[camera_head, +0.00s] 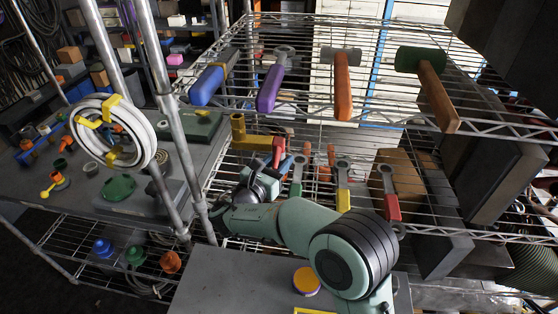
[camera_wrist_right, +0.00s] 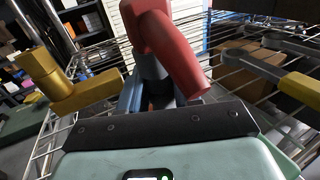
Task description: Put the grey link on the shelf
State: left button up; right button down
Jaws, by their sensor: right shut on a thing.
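My right gripper (camera_head: 262,180) reaches from the lower right to the middle tier of the wire shelf (camera_head: 450,232). In the right wrist view, the gripper (camera_wrist_right: 160,97) is shut on a grey piece, seemingly the grey link (camera_wrist_right: 151,68). Only a small part of it shows between the fingers; the rest is hidden. A red elbow piece (camera_wrist_right: 165,40) stands right in front of the fingers and overlaps the grey piece; I cannot tell whether they touch. It also shows in the head view (camera_head: 278,147). My left gripper is not in view.
A yellow elbow fitting (camera_head: 240,130) stands left of the gripper, also in the wrist view (camera_wrist_right: 70,88). Wrenches with coloured handles, one yellow (camera_head: 343,198), lie to the right. The upper tier holds hammers, one green-headed (camera_head: 422,60). A shelf post (camera_head: 182,130) stands left.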

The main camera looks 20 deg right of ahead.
jog(key=c, duration=1.2)
grip_release()
jog(key=shift+f, duration=0.15)
jog(key=o, duration=0.4)
jog(key=shift+r, duration=0.2)
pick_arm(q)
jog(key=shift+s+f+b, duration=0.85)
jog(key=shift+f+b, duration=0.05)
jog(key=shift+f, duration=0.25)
pick_arm(e)
jog(key=v, duration=1.2)
